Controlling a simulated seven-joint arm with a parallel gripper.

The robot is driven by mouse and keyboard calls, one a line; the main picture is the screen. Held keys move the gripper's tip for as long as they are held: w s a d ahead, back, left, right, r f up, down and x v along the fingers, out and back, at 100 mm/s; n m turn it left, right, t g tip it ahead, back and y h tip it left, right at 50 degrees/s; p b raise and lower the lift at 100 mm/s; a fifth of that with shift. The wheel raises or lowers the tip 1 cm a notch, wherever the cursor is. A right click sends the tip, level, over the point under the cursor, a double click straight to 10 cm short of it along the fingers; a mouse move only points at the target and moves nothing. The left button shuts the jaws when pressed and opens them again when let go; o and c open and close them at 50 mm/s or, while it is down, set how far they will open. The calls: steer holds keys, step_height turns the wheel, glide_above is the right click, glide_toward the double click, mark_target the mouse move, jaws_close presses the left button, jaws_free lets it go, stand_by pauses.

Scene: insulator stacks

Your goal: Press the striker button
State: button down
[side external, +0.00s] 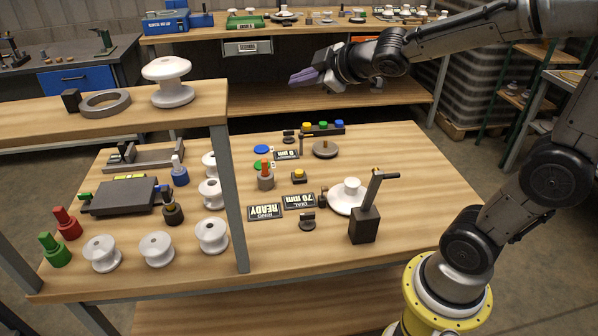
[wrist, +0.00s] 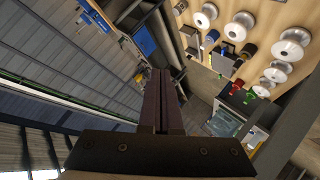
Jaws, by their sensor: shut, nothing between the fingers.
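A small black box with a yellow button (side external: 299,175) sits on the middle of the wooden table. A black bar with yellow, blue and green caps (side external: 323,128) lies behind it at the table's back edge. No readable label tells which of these is the striker button. My gripper (side external: 303,77) has purple fingers and is high above the back of the table, pointing left, well apart from both. In the wrist view my gripper (wrist: 162,75) shows its fingers together with nothing between them. The wrist view does not clearly show the yellow button.
A dark post with a lever (side external: 364,222) stands beside a white disc-shaped insulator (side external: 347,197). Sign plates (side external: 265,211) lie nearby. Several white insulators (side external: 157,249) stand at the left front. A raised shelf (side external: 205,112) and its grey leg (side external: 235,200) cross the left side.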

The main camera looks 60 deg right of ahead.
steer(key=w+d+f+n, duration=0.2)
steer(key=w+f, duration=0.2)
steer(key=w, duration=0.1)
steer(key=g+y, duration=0.2)
steer(key=g, duration=0.1)
glide_above(303, 173)
step_height(303, 173, down, 17)
steer(key=shift+a, duration=0.1)
steer(key=shift+f, duration=4.3)
steer(key=shift+f, duration=0.2)
steer(key=shift+f, duration=0.2)
